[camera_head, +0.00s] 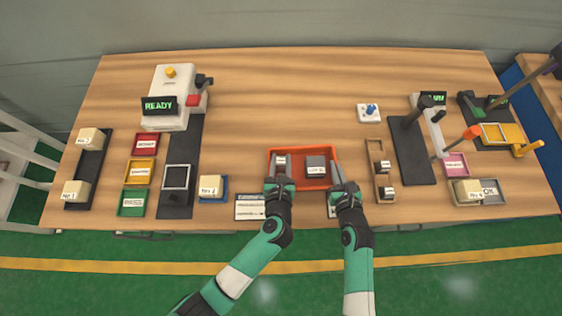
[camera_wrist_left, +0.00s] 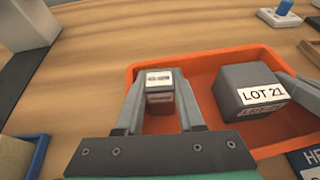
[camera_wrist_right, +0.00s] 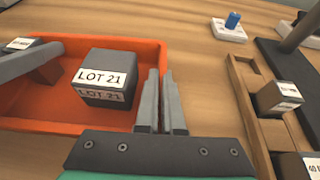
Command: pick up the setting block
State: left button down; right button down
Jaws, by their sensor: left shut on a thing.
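A small dark block (camera_wrist_left: 160,92) with white labels, which appears to be the setting block, stands at the left end of the orange tray (camera_head: 303,186). My left gripper (camera_wrist_left: 160,105) is shut on it, one finger on each side. In the head view the block (camera_head: 281,160) shows just beyond the left gripper (camera_head: 279,180). In the right wrist view its top (camera_wrist_right: 20,43) shows at the left edge; its label is too small to read surely. My right gripper (camera_wrist_right: 164,100) is shut and empty, beside the tray's right wall.
A larger grey block (camera_wrist_right: 105,77) labelled LOT 21 sits in the tray's right part, close to the held block. A wooden rack (camera_head: 374,158) with labelled dark blocks stands to the right. A labelled card (camera_head: 250,208) lies front left. The table behind the tray is clear.

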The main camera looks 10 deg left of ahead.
aim_at(281, 160)
pick_arm(q)
notch_tip(281, 160, up, 10)
jog(key=shift+r, duration=0.1)
pick_arm(e)
jog(key=c, duration=1)
grip_release()
jog(key=shift+o, duration=0.2)
jog(key=v, duration=1.2)
jog(key=shift+s, duration=0.1)
